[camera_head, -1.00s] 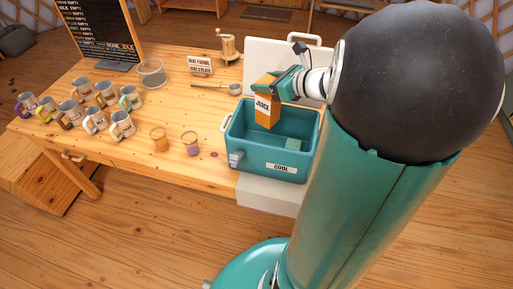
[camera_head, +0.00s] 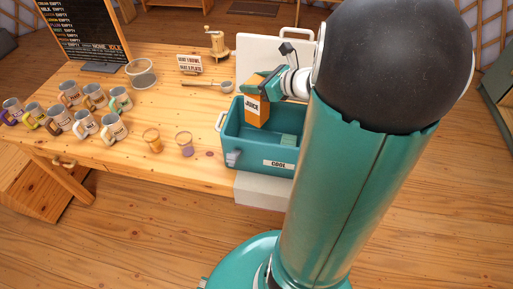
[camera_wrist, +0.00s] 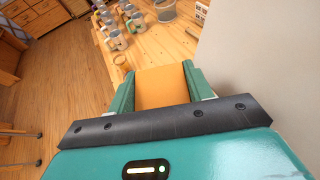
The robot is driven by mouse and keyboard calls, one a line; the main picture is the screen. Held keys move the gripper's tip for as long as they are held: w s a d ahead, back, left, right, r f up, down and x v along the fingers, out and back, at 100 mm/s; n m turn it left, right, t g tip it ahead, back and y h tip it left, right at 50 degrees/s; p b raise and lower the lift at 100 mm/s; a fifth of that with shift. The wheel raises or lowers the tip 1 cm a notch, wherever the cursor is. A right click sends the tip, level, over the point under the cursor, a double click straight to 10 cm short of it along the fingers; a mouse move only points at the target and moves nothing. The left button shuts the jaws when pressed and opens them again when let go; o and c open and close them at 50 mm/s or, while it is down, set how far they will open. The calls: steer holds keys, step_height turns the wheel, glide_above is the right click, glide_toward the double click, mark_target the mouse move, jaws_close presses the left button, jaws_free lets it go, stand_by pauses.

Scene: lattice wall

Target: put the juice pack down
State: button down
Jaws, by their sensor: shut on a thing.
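The orange juice pack (camera_head: 256,107) is upright, with a "JUICE" label on its side. My gripper (camera_head: 262,86) is shut on its upper part and holds it over the left part of the teal cool box (camera_head: 247,159). The pack's lower end is near or inside the open box; I cannot tell whether it touches the floor. In the wrist view the pack (camera_wrist: 162,86) sits between the two green fingers of my gripper (camera_wrist: 162,84). A pale green block (camera_head: 288,140) lies inside the box at the right. My arm hides the box's right end.
Several mugs (camera_head: 86,125) stand on the wooden table at the left. Two small glasses, one orange (camera_head: 153,141) and one purple (camera_head: 184,144), stand left of the box. A glass bowl (camera_head: 141,74), a sign (camera_head: 189,65) and a grinder (camera_head: 216,45) stand behind. The raised white lid (camera_head: 262,53) is behind the box.

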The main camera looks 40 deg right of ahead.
mark_target(256, 120)
step_height(256, 120, down, 15)
steer(key=shift+r, duration=0.1)
stand_by(0.7)
steer(key=c, duration=0.6)
jaws_free()
steer(key=shift+f, duration=0.2)
steer(key=shift+r, duration=0.1)
